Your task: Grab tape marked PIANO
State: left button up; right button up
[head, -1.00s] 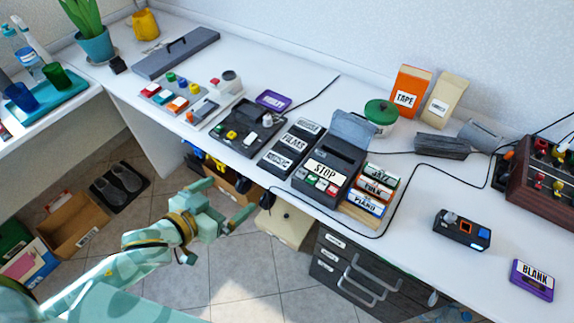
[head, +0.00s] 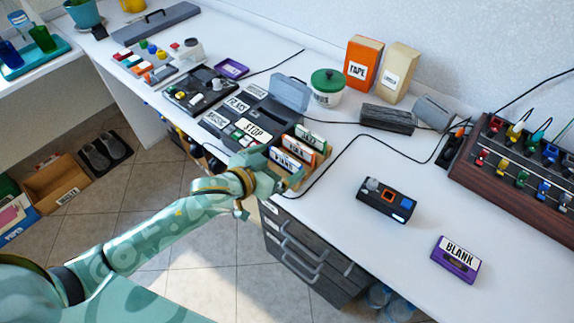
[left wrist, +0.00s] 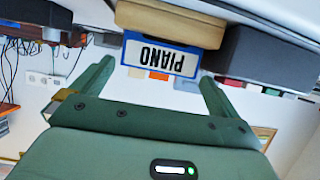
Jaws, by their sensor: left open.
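The tape marked PIANO (head: 282,160) is a blue cassette with a white label, the front one of a row of tapes in a wooden rack on the desk. In the left wrist view its label (left wrist: 161,57) appears upside down, between my two finger tips but beyond them. My left gripper (head: 268,178) is open at the desk's front edge, right in front of the tape. It also shows in the left wrist view (left wrist: 152,85) with nothing between its fingers. Whether a finger touches the tape cannot be told. My right gripper is not in view.
A grey player marked STOP (head: 262,118) adjoins on the left. A black cable runs right of the rack. A small black device (head: 387,200) and a purple BLANK cassette (head: 456,260) lie further right.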

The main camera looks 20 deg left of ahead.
pick_arm(q)
jog(key=shift+w+d+f, duration=0.15)
jog(key=shift+w+f, duration=0.05)
jog(key=shift+w, duration=0.2)
jog(key=shift+r, duration=0.1)
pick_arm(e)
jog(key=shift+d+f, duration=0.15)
pick_arm(q)
jog(key=c, duration=0.7)
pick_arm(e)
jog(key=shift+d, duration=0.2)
pick_arm(q)
jog(key=shift+r, duration=0.15)
